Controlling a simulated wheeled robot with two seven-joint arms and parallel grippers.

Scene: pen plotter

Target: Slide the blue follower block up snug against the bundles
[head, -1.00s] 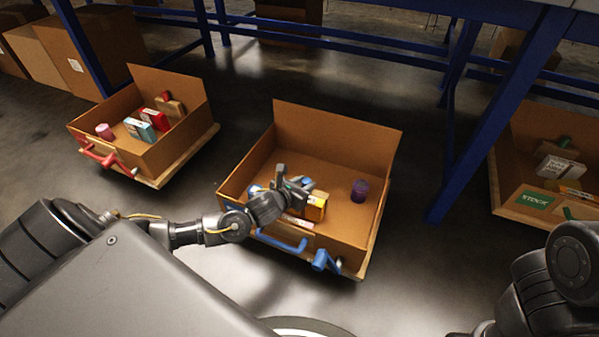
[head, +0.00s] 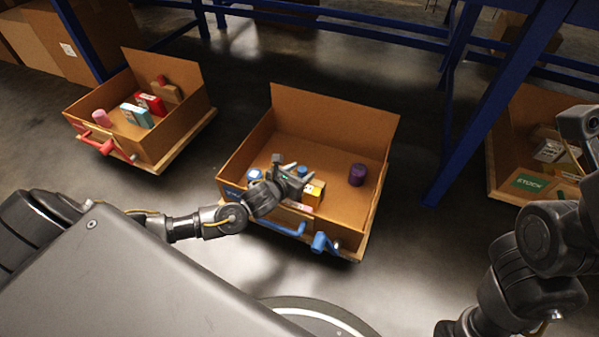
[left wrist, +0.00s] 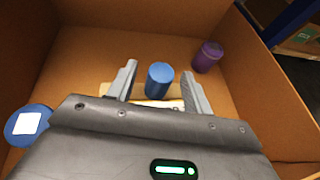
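A blue cylindrical knob (head: 302,171) stands in the middle cardboard box. In the left wrist view the blue knob (left wrist: 160,80) stands at a tan strip that looks like a wooden block, mostly hidden. My left gripper (head: 300,174) is over the box, and its fingers (left wrist: 160,74) are apart, one on each side of the knob, with visible gaps. A yellow carton (head: 314,192) stands just in front of the gripper. A blue round item with a white label (left wrist: 27,125) is left of the gripper. My right gripper is outside the views.
A purple cylinder (head: 357,175) stands right of the gripper in the middle box (head: 335,122). Blue handles (head: 285,228) are on its front. Another box (head: 160,150) with a red handle is at left, and a stock box (head: 530,182) at right. Blue rack legs (head: 480,120) stand between boxes.

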